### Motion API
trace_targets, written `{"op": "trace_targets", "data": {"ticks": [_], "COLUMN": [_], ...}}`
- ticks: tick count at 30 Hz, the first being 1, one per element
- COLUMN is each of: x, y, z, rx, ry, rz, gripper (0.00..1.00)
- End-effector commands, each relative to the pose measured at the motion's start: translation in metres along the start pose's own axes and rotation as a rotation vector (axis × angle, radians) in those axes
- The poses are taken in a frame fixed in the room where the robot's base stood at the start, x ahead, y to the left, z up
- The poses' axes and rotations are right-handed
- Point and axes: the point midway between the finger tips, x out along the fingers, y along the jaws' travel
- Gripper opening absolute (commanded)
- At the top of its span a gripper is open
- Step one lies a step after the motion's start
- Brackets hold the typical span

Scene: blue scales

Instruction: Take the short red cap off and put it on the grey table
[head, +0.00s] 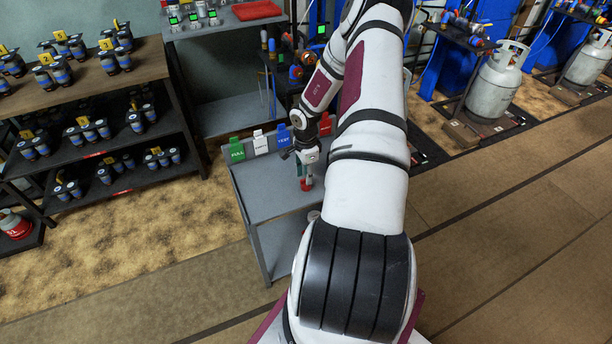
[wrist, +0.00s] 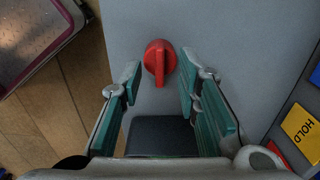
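A short red cap (wrist: 160,61) with a raised ridge rests on the grey table (wrist: 225,25) in the wrist view. In the head view the red cap (head: 307,186) shows just below my gripper (head: 305,178), over the top of the grey table (head: 262,200). My gripper (wrist: 161,72) is open in the wrist view, its two teal-padded fingers on either side with a gap between them. The cap lies just beyond the fingertips, between their lines, with grey table visible on both sides of it. Nothing is held.
Green (head: 237,150), white (head: 260,142) and blue (head: 283,134) signs stand along the table's back edge. A yellow HOLD sign (wrist: 303,132) shows in the wrist view. A shelf with small cylinders (head: 95,75) stands left. Grey gas cylinders (head: 497,80) stand right. Bare tabletop surrounds the cap.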

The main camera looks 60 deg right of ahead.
Motion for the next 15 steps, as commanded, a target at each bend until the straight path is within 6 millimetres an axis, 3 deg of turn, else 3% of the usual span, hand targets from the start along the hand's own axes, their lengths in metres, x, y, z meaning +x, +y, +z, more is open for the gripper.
{"op": "trace_targets", "data": {"ticks": [9,15], "x": [-0.063,-0.095], "y": [0.000,0.000], "z": [-0.002,-0.001], "rx": [0.002,0.001], "ry": [0.002,0.002], "rz": [-0.003,-0.003], "gripper": [0.30,0.30]}}
